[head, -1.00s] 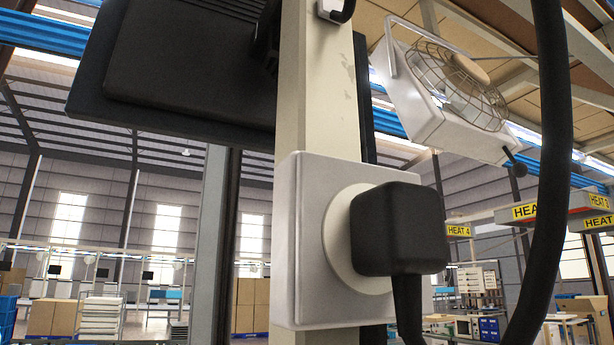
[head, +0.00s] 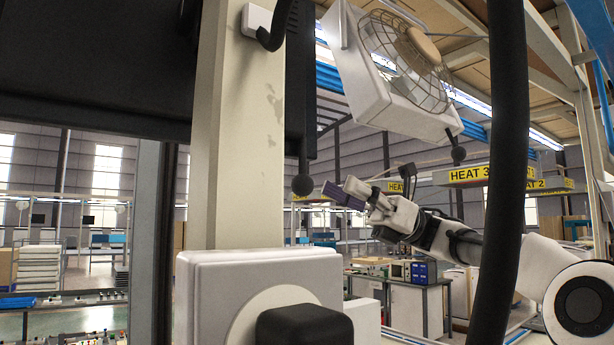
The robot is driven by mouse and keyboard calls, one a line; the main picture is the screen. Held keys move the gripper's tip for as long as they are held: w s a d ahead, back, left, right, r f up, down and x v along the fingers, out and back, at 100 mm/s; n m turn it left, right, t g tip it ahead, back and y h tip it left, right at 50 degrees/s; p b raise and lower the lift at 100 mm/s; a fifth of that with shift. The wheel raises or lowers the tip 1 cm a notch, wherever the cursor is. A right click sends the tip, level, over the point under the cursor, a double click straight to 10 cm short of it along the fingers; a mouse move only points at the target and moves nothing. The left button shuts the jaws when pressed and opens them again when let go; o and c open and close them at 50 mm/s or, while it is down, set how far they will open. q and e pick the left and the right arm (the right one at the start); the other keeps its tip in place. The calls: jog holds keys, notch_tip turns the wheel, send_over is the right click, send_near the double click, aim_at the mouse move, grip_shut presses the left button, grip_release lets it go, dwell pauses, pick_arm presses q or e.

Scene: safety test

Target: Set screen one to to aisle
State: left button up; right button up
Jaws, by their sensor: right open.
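A large dark panel (head: 90,75), which looks like a monitor seen from behind, fills the upper left on a cream post (head: 238,140). I cannot tell whether it is screen one, and no lit screen face shows. A narrow dark panel edge (head: 300,90) stands behind the post's right side. A black ball-ended lever (head: 303,184) hangs at its lower end. My right gripper (head: 342,192) reaches in from the right, its purple fingertips open and empty, apart from the lever. My left gripper is out of view.
A thick black cable (head: 508,150) hangs in front of my right arm. A caged fan heater (head: 400,75) with its own ball-ended lever (head: 458,154) hangs above. Yellow HEAT signs (head: 468,174) are behind.

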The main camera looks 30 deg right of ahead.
aim_at(303, 174)
jog(key=p+x, duration=0.1)
jog(key=x, duration=0.3)
jog(key=w+p+x, duration=0.1)
jog(key=x, duration=0.2)
jog(key=shift+a+f+p, duration=0.1)
jog(key=shift+f+p, duration=0.1)
jog(key=shift+p, duration=0.1)
jog(key=shift+s+a+r, duration=0.1)
jog(key=shift+s+a, duration=0.15)
jog(key=shift+a, duration=0.05)
jog(key=shift+w+d, duration=0.15)
jog(key=shift+d, duration=0.05)
jog(key=shift+c, duration=0.3)
jog(key=shift+w, duration=0.15)
jog(key=c, duration=0.6)
grip_shut()
